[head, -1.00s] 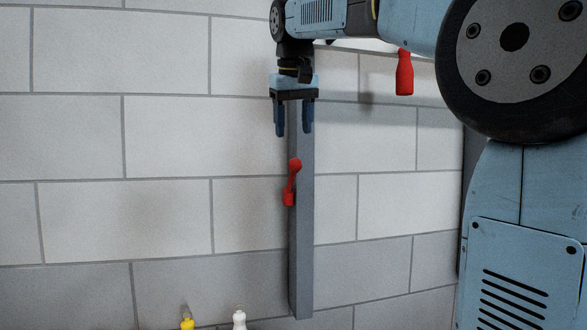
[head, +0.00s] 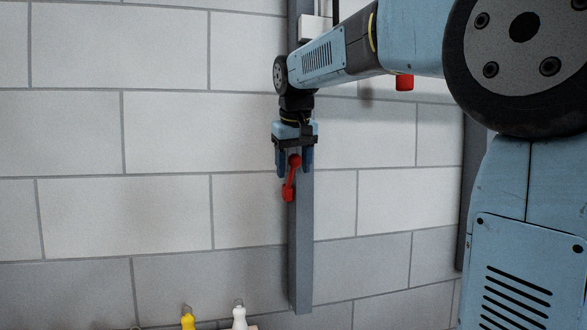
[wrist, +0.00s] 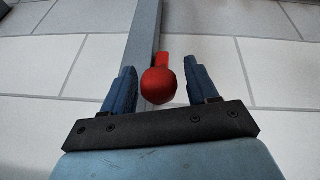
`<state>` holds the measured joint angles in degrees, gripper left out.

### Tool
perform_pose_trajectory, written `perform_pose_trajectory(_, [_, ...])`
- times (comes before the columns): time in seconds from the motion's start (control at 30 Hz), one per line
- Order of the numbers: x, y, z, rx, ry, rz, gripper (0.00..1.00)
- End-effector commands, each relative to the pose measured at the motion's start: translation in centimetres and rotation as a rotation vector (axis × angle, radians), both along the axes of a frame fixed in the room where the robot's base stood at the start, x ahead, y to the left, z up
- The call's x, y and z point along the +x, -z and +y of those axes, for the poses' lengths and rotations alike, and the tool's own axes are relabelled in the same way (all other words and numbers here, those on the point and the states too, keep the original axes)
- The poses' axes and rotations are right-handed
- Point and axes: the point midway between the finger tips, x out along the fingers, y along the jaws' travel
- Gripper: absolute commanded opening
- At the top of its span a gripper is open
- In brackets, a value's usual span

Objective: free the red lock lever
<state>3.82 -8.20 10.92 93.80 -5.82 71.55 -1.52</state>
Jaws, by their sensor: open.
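The red lock lever (head: 290,181) is on the grey batten (head: 301,245), which stands upright against the wall. Its upper end is a round red knob, and the lever hangs slightly tilted down to the left. My gripper (head: 294,170) points down and is open around the knob's height. In the wrist view the knob (wrist: 158,85) lies between the two blue fingers of my gripper (wrist: 156,88), with gaps on both sides. The lower part of the lever is mostly hidden behind the knob there.
A red object (head: 404,82) shows below my arm, mostly covered by it. A yellow bottle-like thing (head: 188,321) and a white one (head: 239,318) stand at the bottom edge. The block wall (head: 170,130) left of the batten is bare.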

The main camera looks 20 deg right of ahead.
Motion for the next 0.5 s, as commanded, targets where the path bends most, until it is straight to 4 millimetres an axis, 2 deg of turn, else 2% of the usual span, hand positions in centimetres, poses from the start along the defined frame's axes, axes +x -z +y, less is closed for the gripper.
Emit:
perform_pose_trajectory(0.13, [0.28, 0.74, -0.06, 0.000, 0.000, 0.002, 0.59])
perform_pose_trajectory(0.4, [0.34, 0.85, -0.05, 0.000, 0.000, 0.001, 0.59])
perform_pose_trajectory(0.5, [0.34, 0.84, -0.05, 0.000, 0.000, 0.001, 0.51])
